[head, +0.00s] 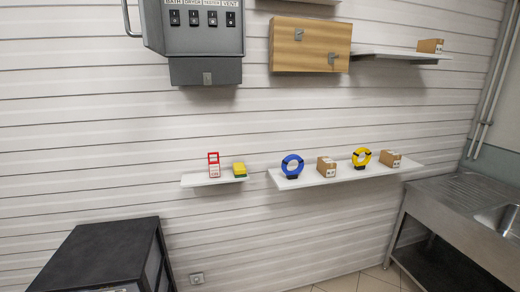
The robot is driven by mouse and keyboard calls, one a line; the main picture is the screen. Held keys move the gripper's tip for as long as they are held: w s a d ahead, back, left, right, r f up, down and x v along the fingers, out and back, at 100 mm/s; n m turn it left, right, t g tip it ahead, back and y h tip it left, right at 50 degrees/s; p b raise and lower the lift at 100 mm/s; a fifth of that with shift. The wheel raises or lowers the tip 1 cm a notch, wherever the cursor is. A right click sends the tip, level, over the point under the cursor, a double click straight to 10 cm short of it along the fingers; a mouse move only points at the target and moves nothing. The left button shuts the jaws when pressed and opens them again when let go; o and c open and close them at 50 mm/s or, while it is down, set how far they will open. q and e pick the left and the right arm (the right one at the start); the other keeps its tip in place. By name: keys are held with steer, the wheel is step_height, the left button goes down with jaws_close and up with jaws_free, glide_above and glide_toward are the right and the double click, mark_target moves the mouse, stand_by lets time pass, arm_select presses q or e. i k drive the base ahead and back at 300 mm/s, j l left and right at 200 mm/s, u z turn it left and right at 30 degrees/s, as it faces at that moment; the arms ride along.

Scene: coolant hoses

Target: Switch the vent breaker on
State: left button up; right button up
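A grey breaker panel (205,41) hangs on the wall at the top left of the head view. It has a row of dark switches under white labels. The vent breaker (231,19) is the rightmost switch, under the label "VENT". The lever positions are too small to tell on from off. A grey box (205,71) with a small latch sits at the panel's lower edge. Neither of my grippers shows in the head view.
A wooden cabinet (309,45) hangs right of the panel. Below, a small shelf (200,180) and a longer shelf (345,173) carry hose coils, boxes and a red tag. A black cabinet (105,250) stands lower left, a steel sink bench (450,202) right.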

mark_target(230, 15)
steer(key=j, duration=0.85)
steer(key=k+j, duration=0.1)
steer(key=j, duration=0.7)
